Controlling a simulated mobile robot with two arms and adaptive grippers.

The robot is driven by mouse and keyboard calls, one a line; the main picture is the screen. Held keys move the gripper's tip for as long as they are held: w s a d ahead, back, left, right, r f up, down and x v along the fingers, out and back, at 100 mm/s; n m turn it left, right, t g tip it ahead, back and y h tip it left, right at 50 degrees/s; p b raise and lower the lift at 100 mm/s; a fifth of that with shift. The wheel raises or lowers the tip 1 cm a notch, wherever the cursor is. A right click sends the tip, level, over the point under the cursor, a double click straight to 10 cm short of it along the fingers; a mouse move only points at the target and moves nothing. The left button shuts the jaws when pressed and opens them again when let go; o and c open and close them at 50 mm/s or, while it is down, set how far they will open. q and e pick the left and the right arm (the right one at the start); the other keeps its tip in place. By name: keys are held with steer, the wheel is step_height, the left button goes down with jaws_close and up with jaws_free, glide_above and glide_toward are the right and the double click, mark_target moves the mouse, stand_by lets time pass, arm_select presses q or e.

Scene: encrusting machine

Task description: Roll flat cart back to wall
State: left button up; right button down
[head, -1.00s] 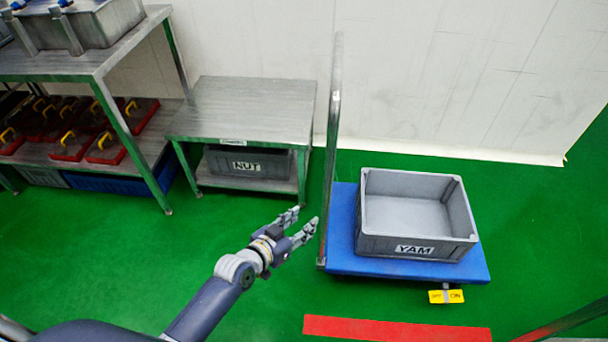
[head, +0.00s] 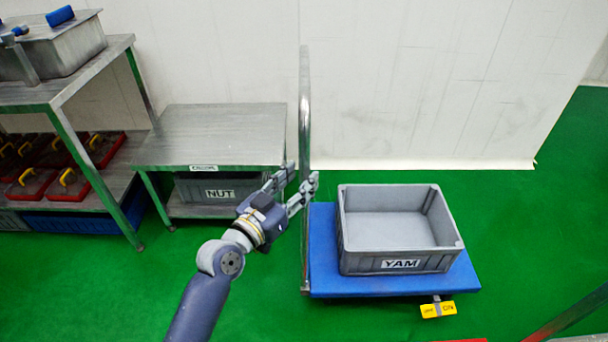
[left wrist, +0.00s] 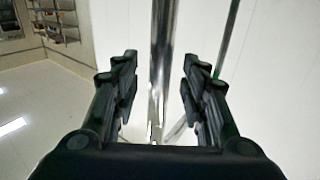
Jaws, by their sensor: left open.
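The flat cart (head: 322,262) has a blue deck and stands on the green floor, a little out from the white wall. Its upright metal handle (head: 304,120) rises at the deck's left end. A grey crate labelled YAM (head: 400,262) sits on the deck, and it looks empty. My left gripper (head: 300,180) is open beside the handle, on its left. In the left wrist view, a shiny metal post (left wrist: 161,60), seemingly the handle, stands between the open fingers (left wrist: 160,95); I cannot tell whether they touch it. My right gripper is not in view.
A low metal table (head: 215,130) with a NUT crate (head: 222,188) stands left of the cart against the white wall (head: 420,80). A taller metal shelf (head: 85,75) is further left.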

arm_select(q)
steer(key=shift+x, duration=1.35)
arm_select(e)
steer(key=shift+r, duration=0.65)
arm_select(q)
steer(key=shift+c, duration=0.5)
jaws_close()
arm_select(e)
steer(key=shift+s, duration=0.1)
arm_select(q)
steer(key=shift+w, duration=0.1)
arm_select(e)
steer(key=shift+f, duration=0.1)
